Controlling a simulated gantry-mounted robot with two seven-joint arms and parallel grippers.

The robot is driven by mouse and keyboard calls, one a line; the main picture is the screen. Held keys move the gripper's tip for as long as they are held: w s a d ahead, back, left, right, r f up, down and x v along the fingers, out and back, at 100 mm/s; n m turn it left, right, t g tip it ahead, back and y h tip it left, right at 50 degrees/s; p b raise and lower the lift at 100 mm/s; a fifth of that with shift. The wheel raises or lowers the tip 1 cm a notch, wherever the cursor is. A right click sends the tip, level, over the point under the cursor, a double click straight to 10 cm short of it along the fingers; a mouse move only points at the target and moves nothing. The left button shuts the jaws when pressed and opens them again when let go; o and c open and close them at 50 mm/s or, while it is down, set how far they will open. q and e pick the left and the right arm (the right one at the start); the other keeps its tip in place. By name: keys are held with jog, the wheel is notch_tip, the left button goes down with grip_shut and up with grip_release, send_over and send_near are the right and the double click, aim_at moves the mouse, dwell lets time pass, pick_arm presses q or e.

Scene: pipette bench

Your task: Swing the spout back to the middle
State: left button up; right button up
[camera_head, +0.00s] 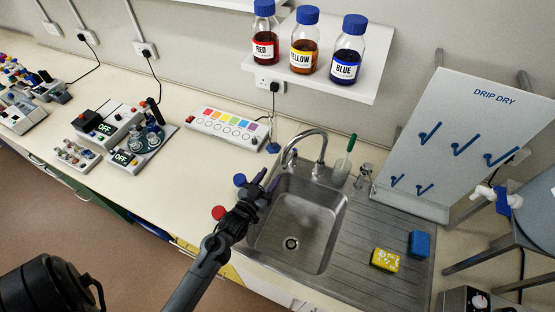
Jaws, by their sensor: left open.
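The chrome spout (308,133) arches up from its base at the sink's back edge. Its outlet end points to the left, over the back left corner of the steel sink (325,232). My left gripper (267,181) is open over the sink's left rim, a little left of and in front of the outlet end. I see nothing between its fingers, and it looks apart from the spout. My right gripper is out of view.
A yellow sponge (385,259) and blue sponge (419,243) lie on the drainboard. A shelf (345,88) with bottles hangs above.

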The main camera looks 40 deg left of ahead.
aim_at(283, 159)
pick_arm(q)
jog(key=w, duration=0.3)
jog(key=w+a+p, duration=0.1)
jog(key=w, duration=0.2)
jog(key=w+a, duration=0.1)
jog(key=w, duration=0.3)
grip_shut()
